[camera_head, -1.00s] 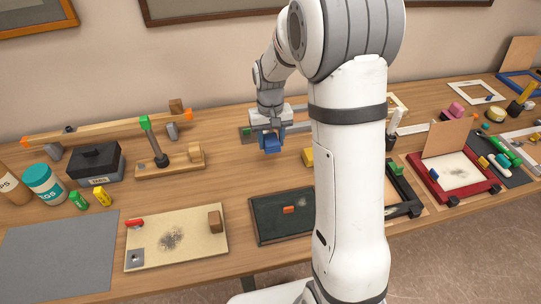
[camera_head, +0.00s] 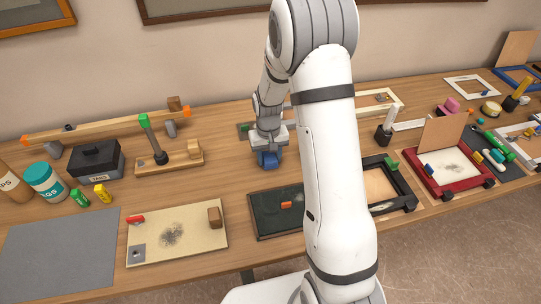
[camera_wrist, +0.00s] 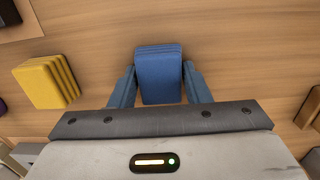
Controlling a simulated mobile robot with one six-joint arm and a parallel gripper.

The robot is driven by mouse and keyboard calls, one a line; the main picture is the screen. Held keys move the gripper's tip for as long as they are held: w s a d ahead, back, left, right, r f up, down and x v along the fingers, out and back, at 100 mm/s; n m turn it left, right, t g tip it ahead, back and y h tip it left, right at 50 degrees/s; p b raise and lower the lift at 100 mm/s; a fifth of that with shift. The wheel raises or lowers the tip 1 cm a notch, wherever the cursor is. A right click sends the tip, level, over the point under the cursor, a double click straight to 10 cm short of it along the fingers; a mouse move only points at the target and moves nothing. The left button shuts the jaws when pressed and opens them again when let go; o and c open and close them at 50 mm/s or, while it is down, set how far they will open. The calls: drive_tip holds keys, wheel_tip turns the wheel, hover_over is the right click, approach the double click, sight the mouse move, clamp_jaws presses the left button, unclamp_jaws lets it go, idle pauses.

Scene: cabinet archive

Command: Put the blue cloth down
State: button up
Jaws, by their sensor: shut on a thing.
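The blue cloth (camera_wrist: 160,75) is a small folded block between the two fingers of my gripper (camera_wrist: 160,92) in the wrist view. My gripper is shut on it. In the head view the blue cloth (camera_head: 268,160) hangs under my gripper (camera_head: 268,150), low over the wooden table, behind the dark green board. Whether the cloth touches the table cannot be told.
A yellow folded cloth (camera_wrist: 47,82) lies to the left in the wrist view. In the head view a dark board (camera_head: 268,222) with an orange piece lies in front, and a wooden stand (camera_head: 170,160) is to the left. Bare table surrounds the cloth.

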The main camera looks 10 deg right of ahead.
sight(269, 155)
drive_tip(key=o, duration=1)
drive_tip(key=shift+o, duration=0.2)
wheel_tip(269, 155, up, 12)
drive_tip(key=b, duration=0.1)
drive_tip(key=s+r+t, duration=0.2)
drive_tip(key=s+r, duration=0.3)
drive_tip(key=s, duration=0.6)
drive_tip(key=s+r+t, duration=0.1)
drive_tip(key=s+r, duration=0.4)
drive_tip(key=s, duration=0.7)
drive_tip(key=shift+s+d+r+t, duration=0.2)
drive_tip(key=shift+r+t, duration=0.1)
drive_tip(key=shift+t, duration=0.1)
